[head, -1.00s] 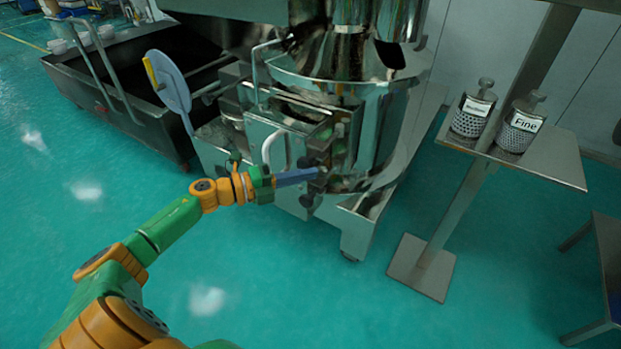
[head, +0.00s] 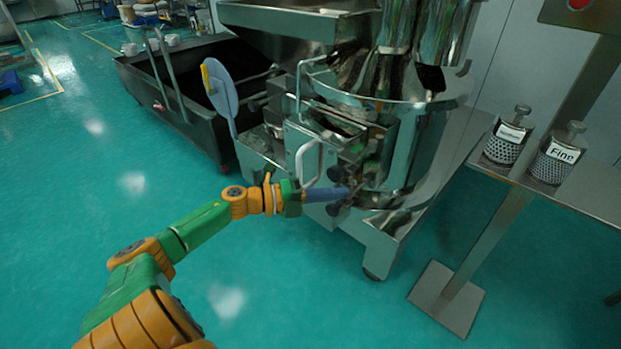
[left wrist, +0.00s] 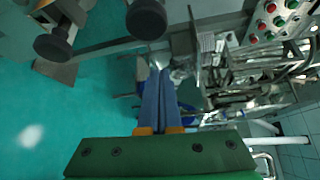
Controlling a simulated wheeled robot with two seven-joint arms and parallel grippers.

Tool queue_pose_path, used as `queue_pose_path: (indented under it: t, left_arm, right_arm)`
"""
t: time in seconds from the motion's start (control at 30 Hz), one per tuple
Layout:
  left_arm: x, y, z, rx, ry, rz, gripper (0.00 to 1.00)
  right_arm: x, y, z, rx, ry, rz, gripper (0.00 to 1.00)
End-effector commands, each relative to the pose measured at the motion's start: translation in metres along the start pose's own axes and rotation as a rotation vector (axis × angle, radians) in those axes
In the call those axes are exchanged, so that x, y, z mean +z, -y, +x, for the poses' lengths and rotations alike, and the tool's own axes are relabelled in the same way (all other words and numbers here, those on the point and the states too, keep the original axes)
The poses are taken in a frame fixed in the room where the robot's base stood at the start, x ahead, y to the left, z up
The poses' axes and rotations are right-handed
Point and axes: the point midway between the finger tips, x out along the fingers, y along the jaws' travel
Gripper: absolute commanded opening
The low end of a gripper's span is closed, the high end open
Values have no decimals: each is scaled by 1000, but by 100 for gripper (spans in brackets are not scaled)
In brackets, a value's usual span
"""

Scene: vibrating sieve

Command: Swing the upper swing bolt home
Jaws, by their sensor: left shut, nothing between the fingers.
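The sieve machine (head: 408,150) stands at the centre of the head view, with a shiny round body. Two dark round knobs of the swing bolts show at its front. The upper knob (head: 337,173) and lower knob (head: 334,208) lie close together; in the left wrist view they seem to be the upper one (left wrist: 146,19) and lower one (left wrist: 52,46). My left gripper (head: 345,192) is shut and empty, its blue fingers (left wrist: 158,78) pointing at the machine between the knobs. I cannot tell whether it touches either knob. The bolt shanks are hard to make out. My right gripper is out of view.
A white handle (head: 306,160) and a disc with a yellow edge (head: 220,95) stick out near my left arm. A dark cart (head: 175,100) stands behind left. A stand (head: 590,195) at right holds canisters labelled Medium and Fine (head: 555,155). Floor in front is clear.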

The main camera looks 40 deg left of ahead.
Motion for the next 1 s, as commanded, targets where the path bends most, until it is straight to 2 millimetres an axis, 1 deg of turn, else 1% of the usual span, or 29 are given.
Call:
queue_pose_path:
  t: [0.03,0.1,0.2,0.3,0.4,0.53,0.9,0.97,1.0]
  left_arm:
    - [2,-3,-10,7,0,-3,0]
    - [5,-3,-26,7,-1,-1,0]
    - [9,-3,-45,6,-1,-2,0]
    - [12,-4,-60,4,-2,-3,0]
    - [14,-4,-68,2,-3,-2,0]
    - [14,-4,-72,2,-5,-1,0]
    - [14,-4,-72,1,-5,-2,0]
    - [16,-10,-72,3,18,-27,0]
    - [20,-22,-74,7,65,-79,0]
  right_arm:
    - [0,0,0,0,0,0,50]
    - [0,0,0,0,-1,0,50]
    - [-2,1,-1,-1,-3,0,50]
    - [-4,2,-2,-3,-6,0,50]
    - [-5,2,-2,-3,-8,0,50]
    - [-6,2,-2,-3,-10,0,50]
    - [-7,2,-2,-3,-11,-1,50]
    - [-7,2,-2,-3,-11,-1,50]
    - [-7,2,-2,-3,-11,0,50]
